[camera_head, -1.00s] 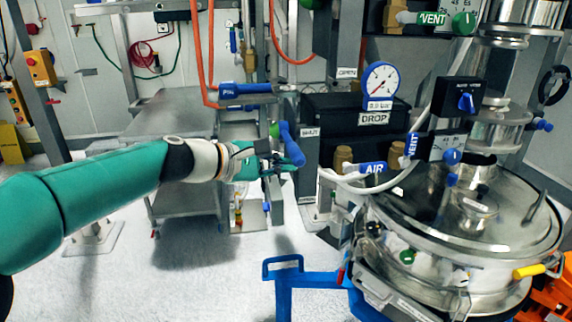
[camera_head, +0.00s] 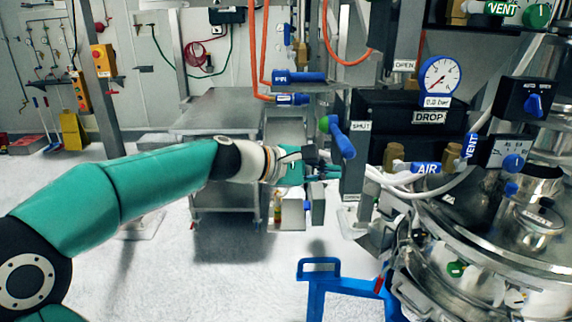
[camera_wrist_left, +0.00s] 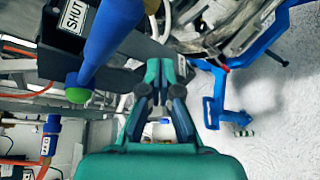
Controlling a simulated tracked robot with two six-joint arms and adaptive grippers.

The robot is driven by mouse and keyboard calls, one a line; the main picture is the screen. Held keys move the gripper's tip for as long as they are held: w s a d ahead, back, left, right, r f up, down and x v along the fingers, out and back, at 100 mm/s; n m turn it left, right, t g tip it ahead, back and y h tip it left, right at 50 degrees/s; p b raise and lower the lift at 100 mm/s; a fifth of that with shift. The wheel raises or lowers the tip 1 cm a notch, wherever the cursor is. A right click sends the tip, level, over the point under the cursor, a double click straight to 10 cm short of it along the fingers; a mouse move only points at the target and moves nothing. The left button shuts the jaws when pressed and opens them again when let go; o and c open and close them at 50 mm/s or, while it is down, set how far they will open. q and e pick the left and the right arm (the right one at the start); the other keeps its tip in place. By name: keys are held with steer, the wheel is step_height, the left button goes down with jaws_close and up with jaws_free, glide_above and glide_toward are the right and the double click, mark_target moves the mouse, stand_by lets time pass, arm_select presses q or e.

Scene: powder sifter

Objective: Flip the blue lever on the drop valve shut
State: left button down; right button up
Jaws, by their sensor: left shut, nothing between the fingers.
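The blue lever (camera_head: 343,140) of the drop valve slants down to the right from a green knob (camera_head: 324,124), beside a "SHUT" label (camera_head: 361,126). In the left wrist view the lever (camera_wrist_left: 108,38) fills the upper left, with the green knob (camera_wrist_left: 78,95) at its lower end. My left gripper (camera_head: 333,172) is shut and empty, just below the lever's free end in the head view. In the left wrist view its fingertips (camera_wrist_left: 163,72) lie right of the lever, with a visible gap in the picture. My right gripper is not in view.
The steel sifter vessel (camera_head: 480,245) and white hoses (camera_head: 400,181) are to the right. A blue frame (camera_head: 318,275) stands below.

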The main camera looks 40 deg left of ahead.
arm_select(q)
steer(key=s+a+r, duration=0.4)
steer(key=s+a, duration=0.1)
steer(key=a, duration=0.2)
steer(key=shift+s+r, duration=0.15)
steer(key=shift+s, duration=0.15)
steer(key=shift+d, duration=0.1)
